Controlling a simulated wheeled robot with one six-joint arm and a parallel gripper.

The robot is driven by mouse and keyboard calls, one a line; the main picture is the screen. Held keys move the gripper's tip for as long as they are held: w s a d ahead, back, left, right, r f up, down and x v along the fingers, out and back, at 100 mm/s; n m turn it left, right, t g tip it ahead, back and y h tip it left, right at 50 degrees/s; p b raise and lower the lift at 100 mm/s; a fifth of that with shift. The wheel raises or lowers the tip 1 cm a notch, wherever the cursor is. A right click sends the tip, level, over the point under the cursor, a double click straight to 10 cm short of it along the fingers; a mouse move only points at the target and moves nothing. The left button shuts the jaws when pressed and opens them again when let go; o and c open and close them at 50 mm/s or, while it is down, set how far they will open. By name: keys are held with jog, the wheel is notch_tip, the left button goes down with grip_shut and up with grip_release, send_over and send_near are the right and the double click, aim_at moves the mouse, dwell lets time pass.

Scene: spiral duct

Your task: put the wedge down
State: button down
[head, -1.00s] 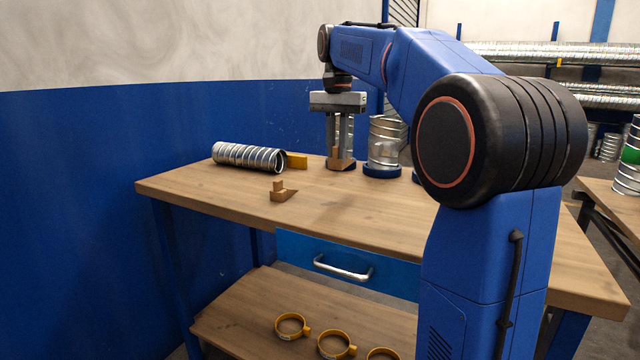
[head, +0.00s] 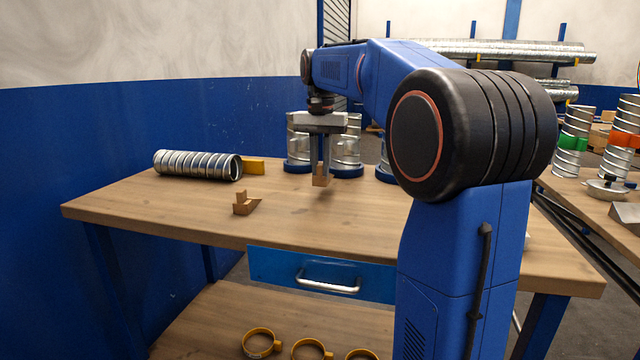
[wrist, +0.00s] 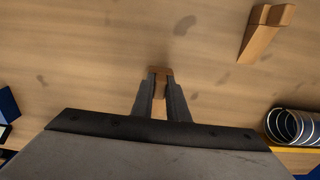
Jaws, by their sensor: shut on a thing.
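My gripper (head: 320,178) is shut on a small brown wooden wedge (head: 321,180). The held wedge hangs over the workbench, apparently a little above its top, with a dark shadow on the wood below it. In the wrist view the wedge (wrist: 161,73) shows between the fingertips, and the fingers hide much of it. A second wooden wedge (head: 243,204) lies on the bench to the left of my gripper. It also shows at the top right of the wrist view (wrist: 262,35).
A spiral duct (head: 198,165) lies on the bench at the left, by a yellow block (head: 254,166). Upright duct pieces on blue bases (head: 347,170) stand at the back. Bare workbench top (head: 290,222) lies in front of my gripper. Yellow clamps (head: 261,343) rest on the lower shelf.

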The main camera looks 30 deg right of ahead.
aim_at(321, 182)
jog(key=shift+f, duration=1.95)
jog(key=shift+f, duration=0.1)
jog(key=c, duration=1.7)
grip_release()
jog(key=shift+c, duration=0.2)
